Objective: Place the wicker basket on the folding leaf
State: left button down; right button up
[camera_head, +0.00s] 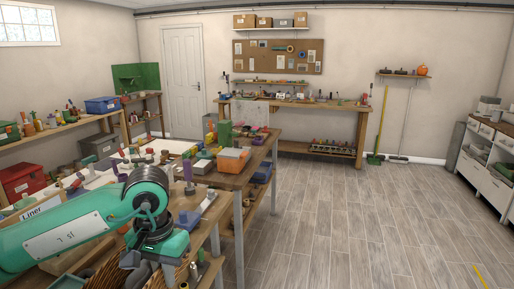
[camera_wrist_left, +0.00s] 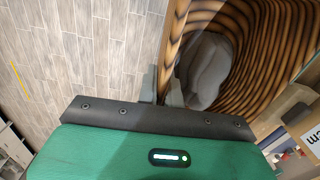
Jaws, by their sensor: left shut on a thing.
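The wicker basket (camera_wrist_left: 255,40) fills the upper right of the wrist view, with dark-striped brown walls and a grey, cloth-like thing (camera_wrist_left: 207,70) inside. My left gripper (camera_wrist_left: 161,86) is shut on the basket's rim, one finger on each side of the wall. In the head view, my left arm reaches in from the left and its gripper (camera_head: 166,258) points down; its fingertips are hidden. Parts of the wicker basket (camera_head: 104,276) show low beside the wrist; the rest is hidden. I cannot tell which surface is the folding leaf. My right gripper is not in view.
A cluttered workbench (camera_head: 262,150) with tools and an orange-and-grey box (camera_head: 233,160) lies beyond the arm. A long shelf (camera_head: 60,130) runs along the left wall. The wood-plank floor (camera_head: 340,220) on the right is open. White cabinets (camera_head: 488,165) stand far right.

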pick_arm(q)
notch_tip(320, 180, down, 11)
jog(key=a+n, duration=0.2)
jog(key=a, duration=0.1)
jog(key=shift+r+n, duration=0.15)
jog(key=shift+n, duration=0.15)
